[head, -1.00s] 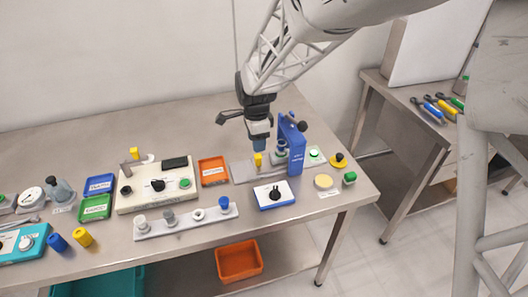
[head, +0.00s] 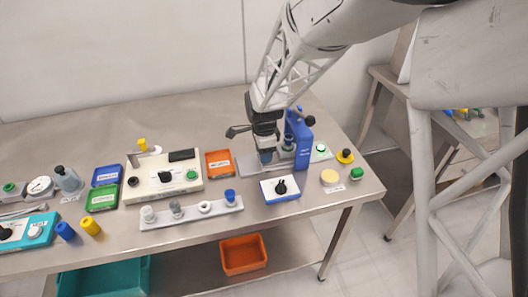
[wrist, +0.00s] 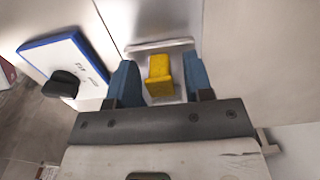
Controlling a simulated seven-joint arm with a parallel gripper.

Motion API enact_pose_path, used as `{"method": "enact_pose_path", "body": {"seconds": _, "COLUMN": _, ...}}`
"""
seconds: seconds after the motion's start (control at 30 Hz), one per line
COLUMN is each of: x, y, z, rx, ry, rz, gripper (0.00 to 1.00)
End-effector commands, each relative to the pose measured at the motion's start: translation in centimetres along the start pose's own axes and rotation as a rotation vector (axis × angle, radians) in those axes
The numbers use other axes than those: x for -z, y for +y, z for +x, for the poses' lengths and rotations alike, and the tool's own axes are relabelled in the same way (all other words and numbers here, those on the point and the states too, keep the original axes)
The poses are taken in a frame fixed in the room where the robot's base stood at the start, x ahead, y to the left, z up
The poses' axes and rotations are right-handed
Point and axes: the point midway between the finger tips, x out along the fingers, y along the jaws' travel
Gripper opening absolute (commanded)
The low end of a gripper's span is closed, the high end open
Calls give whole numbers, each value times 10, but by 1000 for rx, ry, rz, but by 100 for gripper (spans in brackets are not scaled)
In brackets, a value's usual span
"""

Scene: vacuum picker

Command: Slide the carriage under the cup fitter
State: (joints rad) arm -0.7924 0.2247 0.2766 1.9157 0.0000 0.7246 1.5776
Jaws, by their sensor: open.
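The blue cup fitter (head: 302,140) stands upright on the right side of the bench, a black knob at its top. A grey base plate (head: 244,164) extends left from its foot. In the wrist view, the carriage's yellow handle (wrist: 159,76) rises from a small metal plate (wrist: 160,47). My gripper (wrist: 161,82) is open, one blue finger on each side of the handle, with gaps visible. In the head view my gripper (head: 266,156) is low over the base plate, left of the fitter, and hides the handle.
A blue-edged white box with a black knob (head: 280,188) stands just in front. An orange tray (head: 218,163) is left of the base plate.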

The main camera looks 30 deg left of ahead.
Motion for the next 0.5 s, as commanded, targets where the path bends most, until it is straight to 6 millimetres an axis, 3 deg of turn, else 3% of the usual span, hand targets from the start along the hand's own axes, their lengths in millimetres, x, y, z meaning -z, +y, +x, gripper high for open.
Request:
{"method": "enact_pose_path", "body": {"seconds": 0.3, "x": 0, "y": 0, "z": 1, "rx": 0, "ry": 0, "rz": 0, "gripper": 47}}
{"method": "enact_pose_path", "body": {"seconds": 0.5, "x": 0, "y": 0, "z": 1, "rx": 0, "ry": 0, "rz": 0, "gripper": 16}}
